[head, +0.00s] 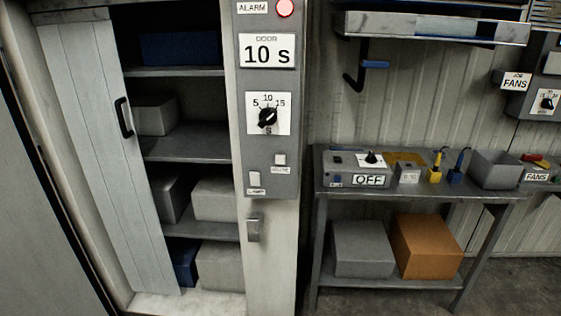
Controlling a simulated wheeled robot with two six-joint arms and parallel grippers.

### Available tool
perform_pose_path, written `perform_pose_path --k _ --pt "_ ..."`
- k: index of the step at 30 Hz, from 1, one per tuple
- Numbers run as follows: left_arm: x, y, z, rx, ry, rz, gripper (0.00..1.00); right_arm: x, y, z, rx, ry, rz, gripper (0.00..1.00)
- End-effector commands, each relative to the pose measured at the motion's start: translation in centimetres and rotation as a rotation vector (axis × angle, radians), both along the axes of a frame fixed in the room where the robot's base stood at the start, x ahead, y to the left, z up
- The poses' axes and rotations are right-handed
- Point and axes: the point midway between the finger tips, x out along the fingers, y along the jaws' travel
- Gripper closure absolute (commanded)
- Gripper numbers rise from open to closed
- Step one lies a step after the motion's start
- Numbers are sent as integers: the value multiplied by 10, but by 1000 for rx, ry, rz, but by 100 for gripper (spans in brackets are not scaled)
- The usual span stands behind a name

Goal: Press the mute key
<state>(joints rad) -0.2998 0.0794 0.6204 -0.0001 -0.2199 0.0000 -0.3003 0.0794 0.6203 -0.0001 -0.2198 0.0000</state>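A grey control panel (244,140) is mounted on the post beside the open cabinet. A small pale square key (280,159) sits low on its right side, above a tiny label (281,170) that may read MUTE but is too small to be sure. A round red alarm light (284,8) at the top looks bright, beside a label reading ALARM. Neither of my grippers is in the head view, and nothing touches the panel.
The panel also has a "10 s" door display (267,51), a black dial (268,118) and a white rocker switch (255,179). A cabinet door (88,150) stands open at left. A workbench (420,192) with a box marked OFF (352,170) stands at right.

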Motion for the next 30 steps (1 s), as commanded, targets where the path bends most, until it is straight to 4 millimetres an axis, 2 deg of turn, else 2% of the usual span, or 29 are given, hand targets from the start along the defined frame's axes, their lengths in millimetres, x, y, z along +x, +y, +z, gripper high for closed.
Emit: perform_pose_path --k 1,6,30 --pt "0 0 0 0 0 0 78 0 0 0 0 0 0 64" --pt "0 0 0 0 0 0 100 0 0 0 0 0 0 64" --pt "0 0 0 0 1 0 100 0 0 0 0 1 0 64"
